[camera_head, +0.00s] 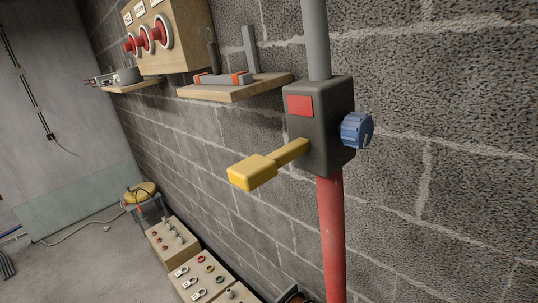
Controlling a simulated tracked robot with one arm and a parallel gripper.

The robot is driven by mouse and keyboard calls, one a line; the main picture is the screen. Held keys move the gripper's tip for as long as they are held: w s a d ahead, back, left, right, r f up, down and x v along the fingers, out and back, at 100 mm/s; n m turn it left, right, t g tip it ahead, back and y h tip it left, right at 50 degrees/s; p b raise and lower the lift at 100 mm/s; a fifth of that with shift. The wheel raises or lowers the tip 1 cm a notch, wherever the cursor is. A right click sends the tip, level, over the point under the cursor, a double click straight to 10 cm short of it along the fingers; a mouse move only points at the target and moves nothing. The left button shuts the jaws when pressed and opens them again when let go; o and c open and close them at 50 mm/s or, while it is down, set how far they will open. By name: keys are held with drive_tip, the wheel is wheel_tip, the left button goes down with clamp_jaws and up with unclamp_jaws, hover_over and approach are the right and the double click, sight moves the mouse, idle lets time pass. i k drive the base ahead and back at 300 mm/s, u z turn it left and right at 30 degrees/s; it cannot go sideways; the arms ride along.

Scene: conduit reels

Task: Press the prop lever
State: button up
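A yellow lever (252,172) sticks out to the left and slightly down from a dark box (322,125). I take it for the prop lever. The box sits on an upright prop close to the block wall, with a grey tube (316,40) above it and a red tube (331,240) below. A red square (300,105) marks its front, and a ribbed blue knob (356,130) is on its right side. The lever's whole handle shows and nothing touches it. My gripper is not in view.
A wooden shelf (232,94) with grey parts stands out from the wall left of the box. A wooden panel (185,35) with red round parts hangs beyond. Wooden boxes (207,275) line the wall's foot. Clear floor (85,260) lies at lower left.

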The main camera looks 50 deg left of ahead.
sight(248, 174)
drive_tip(key=z, duration=0.3)
drive_tip(key=k, duration=1.45)
drive_tip(key=u, duration=0.35)
drive_tip(key=i, duration=1)
drive_tip(key=z, duration=0.05)
